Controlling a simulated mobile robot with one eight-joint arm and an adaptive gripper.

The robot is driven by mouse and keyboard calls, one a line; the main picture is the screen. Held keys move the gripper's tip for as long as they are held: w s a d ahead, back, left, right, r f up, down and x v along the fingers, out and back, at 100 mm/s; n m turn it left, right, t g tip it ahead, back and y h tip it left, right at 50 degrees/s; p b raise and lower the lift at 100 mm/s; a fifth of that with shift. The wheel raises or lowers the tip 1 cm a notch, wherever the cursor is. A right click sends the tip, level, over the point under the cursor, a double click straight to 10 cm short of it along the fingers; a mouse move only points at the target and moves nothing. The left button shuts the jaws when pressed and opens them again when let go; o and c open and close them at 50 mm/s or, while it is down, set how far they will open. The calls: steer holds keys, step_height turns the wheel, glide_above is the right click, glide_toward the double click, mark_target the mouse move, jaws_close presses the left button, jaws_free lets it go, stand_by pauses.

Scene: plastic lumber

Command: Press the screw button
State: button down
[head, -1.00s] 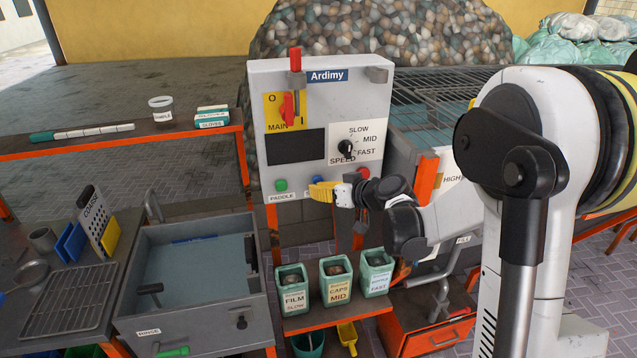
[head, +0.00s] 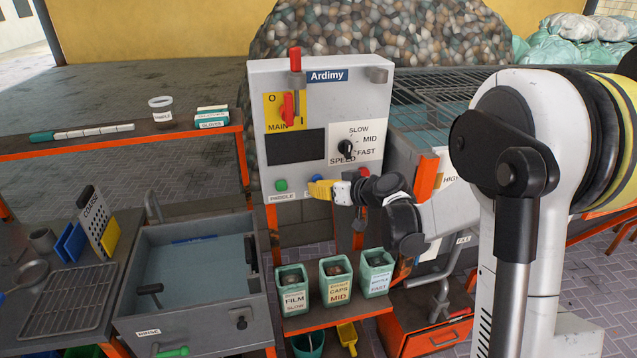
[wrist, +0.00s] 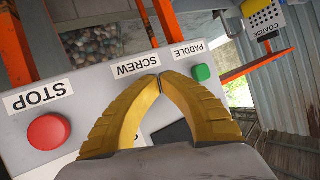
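The grey Ardimy control panel (head: 350,95) stands ahead, with a row of buttons along its lower edge. The SCREW label (wrist: 136,66) shows upside down in the wrist view. The screw button is mostly hidden behind my fingers; a small bit of blue (head: 317,177) shows just above them in the head view. My gripper (wrist: 160,79) has its yellow fingers shut with the tips together, empty, right by the SCREW label. It also shows at the panel's lower edge in the head view (head: 313,188). I cannot tell whether the tips touch the button.
The green PADDLE button (wrist: 201,73) is close beside my fingertips. The red STOP button (wrist: 48,132) is on the other side. The speed knob (head: 346,147) and red main switch (head: 288,107) are higher up. Several labelled green bins (head: 337,295) stand below.

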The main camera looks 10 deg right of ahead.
stand_by(0.4)
steer(key=shift+s, duration=0.9)
steer(key=s, duration=0.5)
stand_by(0.4)
